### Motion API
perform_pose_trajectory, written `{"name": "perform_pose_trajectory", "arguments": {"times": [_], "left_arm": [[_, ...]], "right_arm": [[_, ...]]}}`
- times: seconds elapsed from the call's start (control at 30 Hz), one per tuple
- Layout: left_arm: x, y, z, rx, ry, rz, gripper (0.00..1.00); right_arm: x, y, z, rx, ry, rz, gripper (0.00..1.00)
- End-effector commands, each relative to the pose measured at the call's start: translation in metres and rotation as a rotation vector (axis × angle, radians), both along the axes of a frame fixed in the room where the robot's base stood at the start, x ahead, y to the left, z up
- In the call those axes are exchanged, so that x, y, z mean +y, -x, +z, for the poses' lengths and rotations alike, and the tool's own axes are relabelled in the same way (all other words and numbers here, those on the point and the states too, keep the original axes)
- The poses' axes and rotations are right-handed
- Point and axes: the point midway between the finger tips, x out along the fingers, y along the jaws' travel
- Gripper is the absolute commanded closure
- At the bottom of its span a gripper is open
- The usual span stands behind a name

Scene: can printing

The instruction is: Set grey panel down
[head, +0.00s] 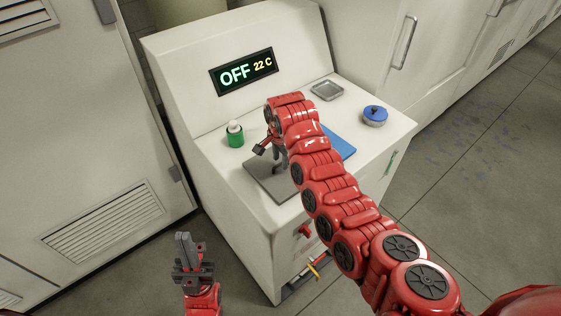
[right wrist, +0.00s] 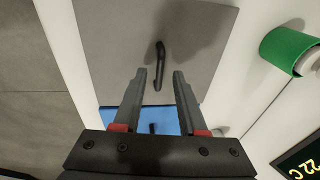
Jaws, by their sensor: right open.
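The grey panel (head: 262,180) lies flat on the white machine's worktop near its front left. In the right wrist view the grey panel (right wrist: 110,45) fills the upper middle, with a black handle (right wrist: 159,65) on it. My right gripper (head: 277,158) hangs over the grey panel. In the right wrist view its two fingers (right wrist: 160,72) are apart, with the handle showing between their tips and nothing gripped. My left gripper (head: 184,240) is low at the left, in front of the machine and away from the panel; its jaw state is unclear.
A blue panel (head: 343,148) lies right of the grey one, partly hidden by my right arm. The display (head: 244,71) reads OFF 22 C.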

Motion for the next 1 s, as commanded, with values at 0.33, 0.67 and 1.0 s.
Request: {"name": "perform_pose_trajectory", "arguments": {"times": [0.33,0.67,1.0], "left_arm": [[0.0,0.0,-0.019,0.0,0.0,0.0,1.0],[0.0,0.0,-0.014,0.0,0.0,0.0,1.0],[0.0,0.0,-0.014,0.0,0.0,0.0,1.0]], "right_arm": [[-0.001,0.013,0.078,-0.005,-0.002,-0.001,0.59],[-0.001,0.018,0.104,-0.001,-0.002,-0.001,0.59],[0.018,-0.029,0.08,-0.188,-0.126,0.056,0.59]]}}
